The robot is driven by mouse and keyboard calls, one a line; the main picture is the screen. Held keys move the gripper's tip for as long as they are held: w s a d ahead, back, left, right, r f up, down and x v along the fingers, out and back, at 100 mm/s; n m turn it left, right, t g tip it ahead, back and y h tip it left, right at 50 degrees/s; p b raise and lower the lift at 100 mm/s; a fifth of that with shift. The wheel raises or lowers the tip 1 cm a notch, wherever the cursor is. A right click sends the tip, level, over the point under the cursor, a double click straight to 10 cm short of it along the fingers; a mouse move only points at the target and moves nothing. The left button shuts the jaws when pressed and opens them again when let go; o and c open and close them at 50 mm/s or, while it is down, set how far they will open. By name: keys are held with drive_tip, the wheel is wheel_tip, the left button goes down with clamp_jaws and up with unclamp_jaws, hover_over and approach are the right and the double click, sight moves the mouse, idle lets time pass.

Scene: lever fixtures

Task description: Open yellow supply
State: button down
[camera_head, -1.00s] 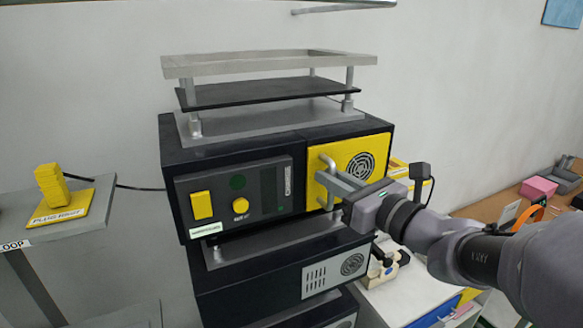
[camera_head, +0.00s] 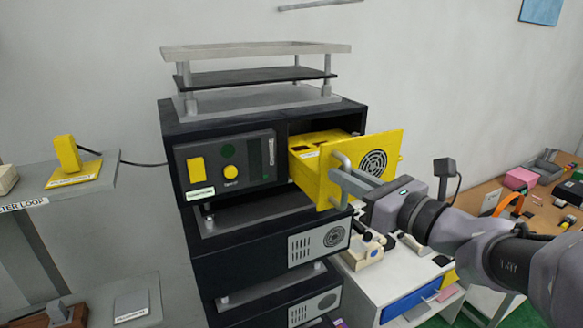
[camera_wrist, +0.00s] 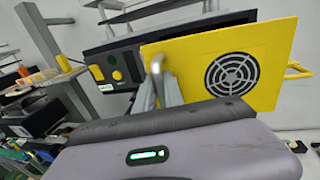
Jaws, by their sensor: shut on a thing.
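The yellow supply (camera_head: 362,168) is a drawer-like module with a round fan grille on its front. It stands pulled out of the right half of the black cabinet (camera_head: 240,122), and its yellow side and part of its inside show. A grey bar handle (camera_head: 342,165) sits on the left of its front. My gripper (camera_head: 345,185) is shut on this handle, coming from the right. In the wrist view the yellow front (camera_wrist: 225,68) fills the upper right, and the handle (camera_wrist: 157,75) runs between my fingers; their exact contact is partly hidden.
A control panel with a yellow switch (camera_head: 196,170) fills the cabinet's left half. More black units (camera_head: 270,250) are stacked below. A grey shelf (camera_head: 115,172) with a yellow block stands left. A white cabinet (camera_head: 375,285) and a wooden desk (camera_head: 545,210) with small items lie right.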

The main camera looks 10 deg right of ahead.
drive_tip(key=shift+s+d, duration=0.2)
drive_tip(key=shift+s, duration=0.3)
drive_tip(key=c, duration=1.5)
unclamp_jaws()
drive_tip(key=shift+w+a, duration=0.1)
drive_tip(key=shift+w, duration=0.1)
drive_tip(key=shift+o, duration=0.2)
drive_tip(key=shift+s, duration=0.15)
drive_tip(key=b+v, duration=0.3)
drive_tip(key=v, duration=1.4)
drive_tip(key=shift+s+d+b, duration=0.2)
drive_tip(key=shift+b, duration=0.2)
drive_tip(key=shift+r, duration=0.1)
